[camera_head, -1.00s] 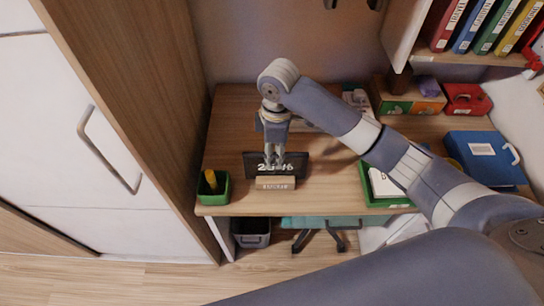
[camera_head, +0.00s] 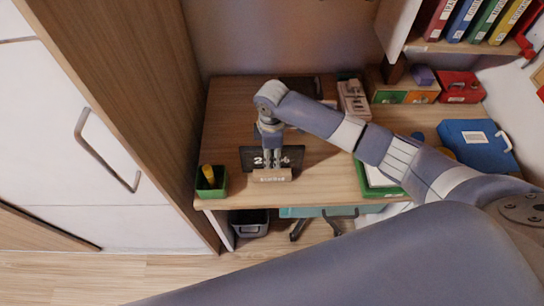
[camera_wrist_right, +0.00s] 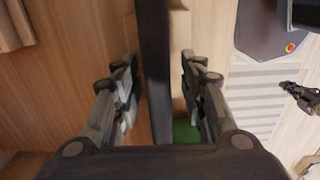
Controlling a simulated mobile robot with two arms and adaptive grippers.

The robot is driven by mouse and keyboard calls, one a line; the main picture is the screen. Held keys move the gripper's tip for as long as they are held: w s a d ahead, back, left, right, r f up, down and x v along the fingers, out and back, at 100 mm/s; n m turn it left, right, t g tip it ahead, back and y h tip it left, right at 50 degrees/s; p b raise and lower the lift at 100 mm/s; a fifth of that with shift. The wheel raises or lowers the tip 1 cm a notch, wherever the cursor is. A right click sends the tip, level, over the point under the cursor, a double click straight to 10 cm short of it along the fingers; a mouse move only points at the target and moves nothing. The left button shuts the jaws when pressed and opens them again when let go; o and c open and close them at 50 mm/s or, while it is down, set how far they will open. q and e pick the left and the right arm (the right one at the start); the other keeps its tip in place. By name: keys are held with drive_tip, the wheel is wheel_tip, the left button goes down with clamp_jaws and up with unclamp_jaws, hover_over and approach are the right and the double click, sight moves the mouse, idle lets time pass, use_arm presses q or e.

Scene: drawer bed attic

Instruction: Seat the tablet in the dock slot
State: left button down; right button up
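The dark tablet (camera_head: 291,158), with large white digits on its screen, stands near the front of the desk. Its lower edge is behind the wooden dock (camera_head: 272,175), a small block with lettering. I cannot tell how deep it sits in the slot. My right gripper (camera_head: 272,160) points down at the tablet's middle. In the right wrist view the tablet (camera_wrist_right: 153,70) is a dark upright band between the two fingers (camera_wrist_right: 157,85). The fingers are spread, with gaps on both sides of it. My left gripper is not in view.
A green holder (camera_head: 212,188) with a yellow item stands left of the dock. A green tray (camera_head: 375,190), a blue binder (camera_head: 478,145), a wooden box (camera_head: 402,92) and a red box (camera_head: 461,87) lie to the right. The desk (camera_head: 228,120) is clear behind the holder.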

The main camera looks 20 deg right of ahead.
drive_tip(key=shift+f, duration=0.3)
clamp_jaws()
drive_tip(key=shift+r, duration=0.2)
